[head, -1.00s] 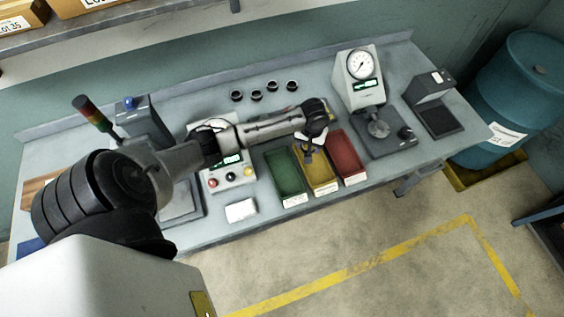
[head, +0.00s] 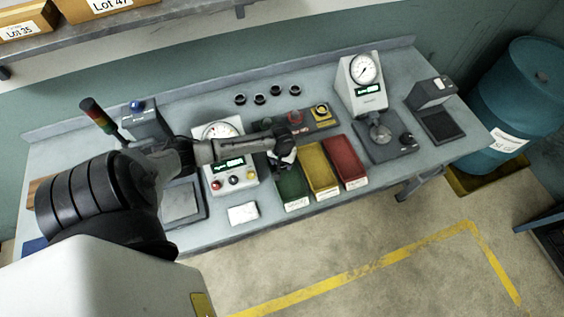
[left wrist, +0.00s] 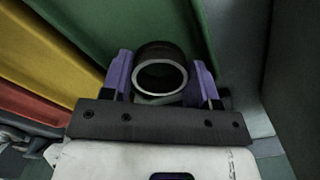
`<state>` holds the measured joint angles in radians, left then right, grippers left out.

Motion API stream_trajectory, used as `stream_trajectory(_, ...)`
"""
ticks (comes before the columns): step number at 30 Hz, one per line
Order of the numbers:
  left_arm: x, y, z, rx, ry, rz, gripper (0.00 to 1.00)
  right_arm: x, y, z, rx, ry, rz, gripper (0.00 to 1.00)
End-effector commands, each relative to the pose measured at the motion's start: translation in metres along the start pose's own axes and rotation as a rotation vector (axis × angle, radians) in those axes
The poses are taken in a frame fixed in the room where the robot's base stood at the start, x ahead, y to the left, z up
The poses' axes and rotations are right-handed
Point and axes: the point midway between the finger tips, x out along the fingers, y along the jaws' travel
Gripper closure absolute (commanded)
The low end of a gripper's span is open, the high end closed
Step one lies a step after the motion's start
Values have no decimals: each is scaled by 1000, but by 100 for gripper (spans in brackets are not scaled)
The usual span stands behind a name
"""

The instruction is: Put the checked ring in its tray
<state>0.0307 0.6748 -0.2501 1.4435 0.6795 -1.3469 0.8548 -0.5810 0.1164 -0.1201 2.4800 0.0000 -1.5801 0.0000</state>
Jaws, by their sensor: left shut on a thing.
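A dark ring with a bright metal rim (left wrist: 160,76) sits between the two purple fingers of my left gripper (left wrist: 161,80) in the left wrist view. The gripper is shut on it. In the head view my left gripper (head: 285,163) is over the back part of the green tray (head: 293,190). The ring cannot be made out there. In the left wrist view the green tray (left wrist: 118,25) lies behind the ring, which appears above it; the exact height is unclear. The yellow tray (head: 319,172) and red tray (head: 345,162) stand beside it to the right. My right gripper is not in view.
Several dark rings (head: 259,99) stand at the back of the bench. A dial gauge stand (head: 363,85) is on the right. A box with a dial and buttons (head: 230,165) is left of the trays.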

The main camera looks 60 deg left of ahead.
Motion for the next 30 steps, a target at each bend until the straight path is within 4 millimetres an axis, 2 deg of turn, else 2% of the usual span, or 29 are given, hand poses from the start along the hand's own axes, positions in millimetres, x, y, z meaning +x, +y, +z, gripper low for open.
stream_trajectory(3, 6, 0, -1, 1, 2, 0, 76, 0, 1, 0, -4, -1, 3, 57)
stream_trajectory(17, 12, 0, -1, 1, 2, 0, 76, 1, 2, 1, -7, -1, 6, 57)
stream_trajectory(18, 11, 0, -1, 2, 2, 0, 42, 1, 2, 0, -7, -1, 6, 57)
stream_trajectory(21, 11, 0, 0, 2, 2, 0, 35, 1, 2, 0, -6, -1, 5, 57)
stream_trajectory(30, 6, 0, -1, 2, 3, 0, 35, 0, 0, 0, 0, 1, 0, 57)
